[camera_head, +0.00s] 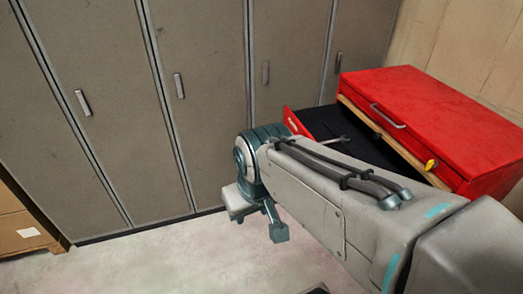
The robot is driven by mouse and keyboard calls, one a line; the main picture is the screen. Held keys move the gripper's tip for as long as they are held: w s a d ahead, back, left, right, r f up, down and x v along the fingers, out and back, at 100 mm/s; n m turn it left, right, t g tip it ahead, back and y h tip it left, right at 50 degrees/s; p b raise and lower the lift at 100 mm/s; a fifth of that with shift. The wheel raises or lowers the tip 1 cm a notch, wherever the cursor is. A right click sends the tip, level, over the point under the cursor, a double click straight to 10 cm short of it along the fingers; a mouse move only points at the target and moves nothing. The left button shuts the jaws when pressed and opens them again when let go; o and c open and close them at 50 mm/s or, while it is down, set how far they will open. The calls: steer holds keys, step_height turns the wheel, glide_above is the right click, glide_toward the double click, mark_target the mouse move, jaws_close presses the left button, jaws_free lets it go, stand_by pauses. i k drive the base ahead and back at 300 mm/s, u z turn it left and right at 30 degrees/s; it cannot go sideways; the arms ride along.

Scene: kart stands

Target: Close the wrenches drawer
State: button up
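A red tool cabinet (435,110) stands at the right against the wall. Its open drawer (293,122) sticks out to the left, with a red front edge and a dark inside. A thin metal tool, perhaps a wrench (331,140), lies in it. My arm crosses in front of the cabinet and hides the lower part of the drawer front. My gripper (262,217) is at the arm's far end, below and left of the drawer front. Its fingers are mostly hidden, so I cannot tell its opening or any contact.
Tall grey lockers (120,110) with handles line the back wall. The pale floor (150,262) left of my arm is clear. A yellow item (431,165) sits on the cabinet's front.

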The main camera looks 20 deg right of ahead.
mark_target(319, 124)
steer(key=u, duration=0.25)
steer(key=k, duration=1)
steer(key=z, duration=0.95)
steer(key=i, duration=1)
steer(key=k, duration=0.5)
steer(key=u, duration=1)
steer(key=i, duration=0.65)
steer(key=z, duration=1.1)
